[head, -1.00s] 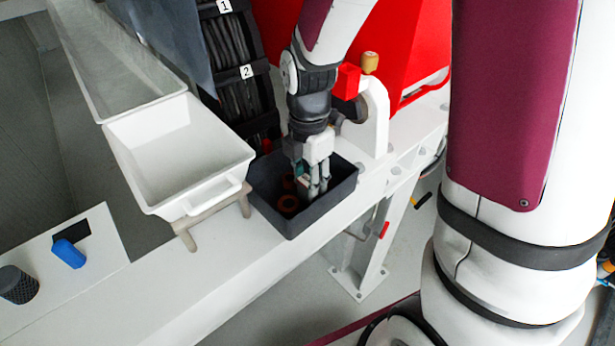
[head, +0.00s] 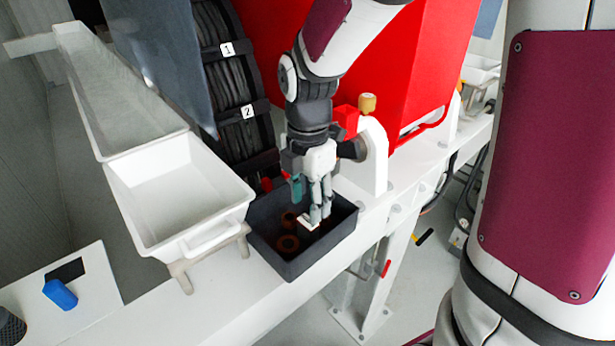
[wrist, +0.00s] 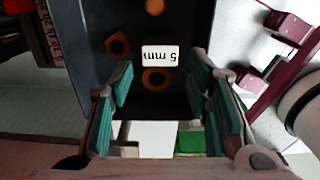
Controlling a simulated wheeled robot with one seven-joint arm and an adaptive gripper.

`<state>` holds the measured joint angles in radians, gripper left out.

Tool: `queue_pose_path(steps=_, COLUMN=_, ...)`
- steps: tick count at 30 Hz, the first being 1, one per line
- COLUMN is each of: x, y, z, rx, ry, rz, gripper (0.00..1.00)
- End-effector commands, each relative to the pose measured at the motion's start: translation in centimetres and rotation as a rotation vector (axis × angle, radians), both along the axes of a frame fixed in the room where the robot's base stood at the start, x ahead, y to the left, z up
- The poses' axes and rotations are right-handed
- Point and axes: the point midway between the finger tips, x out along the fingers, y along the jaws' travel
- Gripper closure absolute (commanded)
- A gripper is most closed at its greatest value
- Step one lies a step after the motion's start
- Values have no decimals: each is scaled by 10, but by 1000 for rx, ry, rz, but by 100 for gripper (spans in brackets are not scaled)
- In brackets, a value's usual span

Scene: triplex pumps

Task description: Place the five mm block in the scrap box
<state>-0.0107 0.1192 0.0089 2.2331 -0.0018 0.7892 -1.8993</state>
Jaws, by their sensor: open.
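The five mm block (wrist: 160,56) shows in the wrist view as a small white face marked "5 mm", upside down, against the dark inside of the scrap box (wrist: 85,45). In the head view the block (head: 307,223) is a small white patch just below my fingertips, within the box's outline. The scrap box (head: 300,264) is a dark open bin on the white beam. My gripper (head: 320,212) points down into it. In the wrist view my gripper (wrist: 160,85) is open, its green pads apart on either side and clear of the block. I cannot tell whether the block touches the box floor.
Several orange-brown rings, one a ring (wrist: 156,78) near the block, lie in the box. A white tray (head: 165,190) stands left of the box. A white bracket (head: 375,160) and red housing (head: 430,60) stand close behind right. A blue block (head: 60,294) lies at lower left.

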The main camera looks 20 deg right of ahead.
Motion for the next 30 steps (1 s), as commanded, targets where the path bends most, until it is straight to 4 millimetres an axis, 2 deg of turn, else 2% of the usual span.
queue_pose_path(steps=1, x=2, y=0, z=12, rx=0, ry=-6, rz=-1, gripper=56)
queue_pose_path(steps=6, x=1, y=0, z=42, rx=-1, ry=-4, rz=-1, gripper=56)
queue_pose_path(steps=13, x=0, y=0, z=64, rx=0, ry=-2, rz=-6, gripper=56)
queue_pose_path(steps=17, x=-7, y=-1, z=74, rx=1, ry=-28, rz=-98, gripper=56)
queue_pose_path(steps=20, x=-20, y=-1, z=88, rx=10, ry=-76, rz=-275, gripper=56)
queue_pose_path(steps=24, x=-44, y=-3, z=110, rx=51, ry=-164, rz=-618, gripper=56)
queue_pose_path(steps=30, x=-82, y=-5, z=133, rx=169, ry=-269, rz=-1122, gripper=56)
